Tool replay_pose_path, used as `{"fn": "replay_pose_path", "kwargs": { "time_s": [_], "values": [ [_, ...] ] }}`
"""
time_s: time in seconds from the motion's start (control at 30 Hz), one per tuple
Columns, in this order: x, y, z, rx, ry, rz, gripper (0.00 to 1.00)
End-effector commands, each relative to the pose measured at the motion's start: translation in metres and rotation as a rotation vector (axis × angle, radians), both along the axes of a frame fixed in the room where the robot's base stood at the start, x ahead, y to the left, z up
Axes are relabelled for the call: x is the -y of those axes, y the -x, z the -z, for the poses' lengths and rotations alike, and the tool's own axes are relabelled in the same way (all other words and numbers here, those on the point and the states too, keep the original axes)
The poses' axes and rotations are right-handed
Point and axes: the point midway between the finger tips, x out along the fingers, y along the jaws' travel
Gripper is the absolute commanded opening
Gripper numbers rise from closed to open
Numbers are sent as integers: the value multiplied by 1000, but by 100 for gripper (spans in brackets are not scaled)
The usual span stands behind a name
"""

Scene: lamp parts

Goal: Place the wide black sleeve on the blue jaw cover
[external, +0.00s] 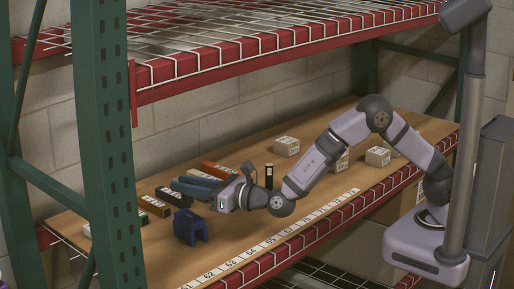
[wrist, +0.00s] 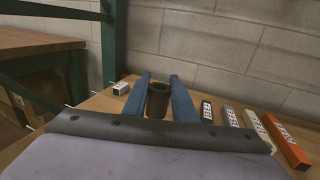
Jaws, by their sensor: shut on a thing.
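My gripper (external: 182,187) has long blue fingers and reaches left, low over the wooden shelf. In the wrist view my gripper (wrist: 159,82) is shut on the wide black sleeve (wrist: 158,100), a dark hollow tube held roughly upright between the fingers with its round opening up. I cannot make out the sleeve in the external view. The blue jaw cover (external: 190,228) appears to be the blue notched block standing on the shelf in front of my fingers, apart from them. It does not show in the wrist view.
An orange-red box (external: 216,170) and a dark labelled box (external: 173,197) lie near the fingers. A black labelled cylinder (external: 269,176) stands behind my wrist. Small cartons (external: 286,146) stand farther right. A green upright (external: 108,150) and an upper rack (external: 200,65) frame the space.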

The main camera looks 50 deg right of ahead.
Motion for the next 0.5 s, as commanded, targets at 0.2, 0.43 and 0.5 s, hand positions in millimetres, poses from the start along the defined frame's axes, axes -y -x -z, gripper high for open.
{"fn": "replay_pose_path", "kwargs": {
  "time_s": [0.2, 0.43, 0.5],
  "values": [
    [0, 0, 4, 1, 0, 1, 3],
    [0, 0, 28, 0, 2, 1, 3],
    [0, 0, 35, 0, 2, 0, 3]
  ]
}}
